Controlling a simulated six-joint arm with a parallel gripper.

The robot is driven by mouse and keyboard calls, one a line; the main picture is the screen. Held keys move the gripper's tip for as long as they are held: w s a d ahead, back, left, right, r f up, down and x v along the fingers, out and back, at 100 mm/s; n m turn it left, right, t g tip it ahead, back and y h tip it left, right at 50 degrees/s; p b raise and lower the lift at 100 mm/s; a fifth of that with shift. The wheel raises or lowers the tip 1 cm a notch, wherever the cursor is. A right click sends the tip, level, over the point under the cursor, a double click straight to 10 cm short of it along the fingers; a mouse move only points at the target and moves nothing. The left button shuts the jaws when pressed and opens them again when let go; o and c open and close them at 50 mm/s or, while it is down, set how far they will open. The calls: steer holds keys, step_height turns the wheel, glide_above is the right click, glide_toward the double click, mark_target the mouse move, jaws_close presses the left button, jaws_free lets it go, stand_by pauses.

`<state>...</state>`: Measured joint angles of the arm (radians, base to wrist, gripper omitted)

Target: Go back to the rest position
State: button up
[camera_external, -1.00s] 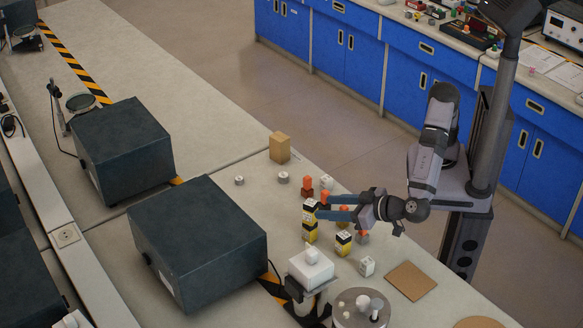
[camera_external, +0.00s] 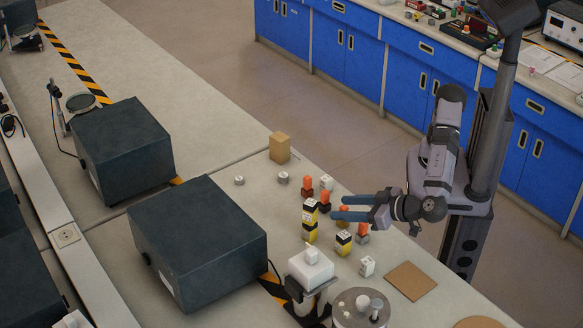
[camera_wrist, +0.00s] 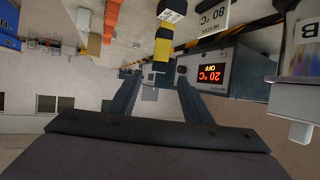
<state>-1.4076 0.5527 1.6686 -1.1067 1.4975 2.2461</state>
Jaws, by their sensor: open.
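My gripper (camera_external: 337,207) is open and empty, its two blue-grey fingers pointing left above the worktop. The fingers also show in the wrist view (camera_wrist: 157,82), spread apart with nothing held between them. A yellow and black block stack (camera_external: 310,222) stands upright just left of the fingertips, apart from them. A shorter yellow and black block (camera_external: 344,243) stands below the fingers in the external view. The yellow and black stack also shows hanging inverted in the wrist view (camera_wrist: 162,45).
Orange-topped pieces (camera_external: 306,187) and white cubes (camera_external: 367,266) stand around the gripper. Dark heater boxes (camera_external: 200,245) are at left. A white-topped device (camera_external: 310,270) and a round plate (camera_external: 360,308) stand in front. A brown square (camera_external: 411,281) lies at right.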

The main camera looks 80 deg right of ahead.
steer(key=w+r+g+y+p, duration=0.2)
steer(key=w+g+y, duration=0.25)
steer(key=w, duration=0.45)
steer(key=w+d+n+g+p, duration=0.2)
steer(key=w+d+g, duration=0.1)
steer(key=d, duration=0.7)
steer(key=s+d+f+n+g+p, duration=0.1)
steer(key=s+d+p, duration=0.15)
steer(key=d, duration=0.55)
steer(key=s+d+f+g+p, duration=0.1)
steer(key=s+d+f+g, duration=0.15)
steer(key=d, duration=0.55)
steer(key=s+d+f+n+g+p, duration=0.1)
steer(key=s+d+f+p, duration=0.1)
steer(key=s+d, duration=0.7)
steer(key=s, duration=0.4)
steer(key=shift+s+d+f+y, duration=0.15)
steer(key=shift+s+y, duration=0.1)
steer(key=shift+y, duration=0.1)
